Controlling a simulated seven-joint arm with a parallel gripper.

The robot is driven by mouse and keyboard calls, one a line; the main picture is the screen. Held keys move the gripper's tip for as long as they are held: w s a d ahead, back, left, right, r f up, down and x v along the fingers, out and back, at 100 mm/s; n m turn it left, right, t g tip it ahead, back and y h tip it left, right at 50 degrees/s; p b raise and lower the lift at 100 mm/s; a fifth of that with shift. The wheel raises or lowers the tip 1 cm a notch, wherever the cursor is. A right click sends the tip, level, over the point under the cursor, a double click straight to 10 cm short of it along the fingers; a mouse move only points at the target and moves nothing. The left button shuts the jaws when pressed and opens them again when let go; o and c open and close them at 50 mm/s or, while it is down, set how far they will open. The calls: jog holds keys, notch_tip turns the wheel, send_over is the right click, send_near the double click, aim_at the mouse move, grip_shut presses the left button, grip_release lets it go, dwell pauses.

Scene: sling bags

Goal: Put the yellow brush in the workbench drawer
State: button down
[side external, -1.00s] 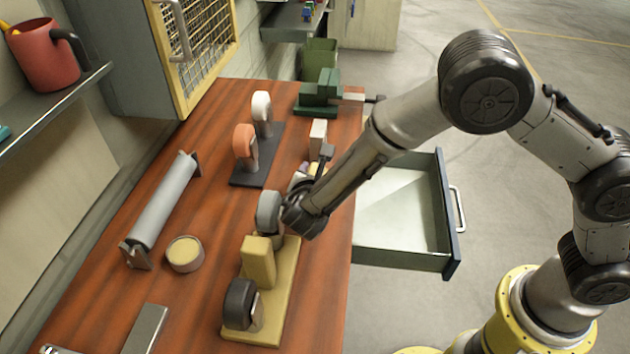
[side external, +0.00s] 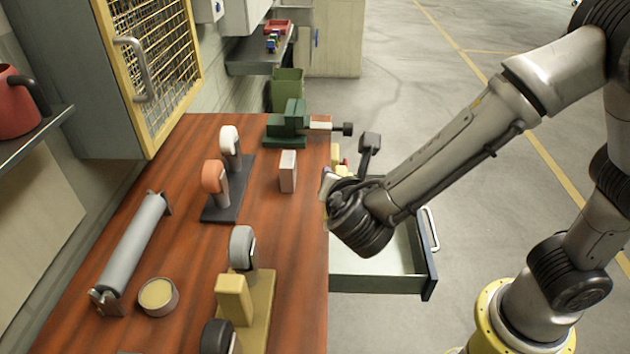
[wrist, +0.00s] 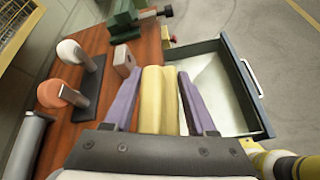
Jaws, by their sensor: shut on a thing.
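The yellow brush (wrist: 158,100) stands out between the two purple fingers of my gripper (wrist: 158,95) in the wrist view. The gripper is shut on it. In the side view my gripper (side external: 332,185) is by the right edge of the workbench, beside the drawer; its wrist hides most of the fingers and the brush. The workbench drawer (side external: 430,262) is pulled open, with a pale, empty-looking inside where it shows. In the wrist view the drawer (wrist: 262,118) lies just right of the brush.
A green vise (side external: 288,122) stands at the bench's far end. A small pale block (side external: 288,172), a dark stand (side external: 222,208) with two round-headed tools, a yellow stand (side external: 262,315), a grey roller (side external: 132,245) and a round tin (side external: 158,296) are on the bench.

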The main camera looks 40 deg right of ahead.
jog(key=shift+s+d+r, duration=0.15)
jog(key=shift+s+r, duration=0.05)
jog(key=shift+s, duration=0.2)
jog(key=shift+s+d+r, duration=0.1)
jog(key=shift+s+r, duration=0.05)
jog(key=shift+s, duration=0.25)
jog(key=s+d+f+n+y, duration=0.1)
jog(key=s+d+f, duration=0.5)
jog(key=d+f, duration=0.65)
jog(key=shift+t, duration=0.4)
jog(key=w+f, duration=0.3)
jog(key=w, duration=0.1)
jog(key=w+d+f, duration=0.1)
jog(key=w+f, duration=0.2)
jog(key=w, duration=0.2)
jog(key=w+f, duration=0.3)
jog(key=w, duration=0.1)
jog(key=shift+w+d, duration=0.25)
jog(key=shift+d, duration=0.1)
jog(key=shift+w+f, duration=0.2)
jog(key=shift+f, duration=1.55)
jog(key=shift+f, duration=0.15)
jog(key=shift+c, duration=1)
grip_release()
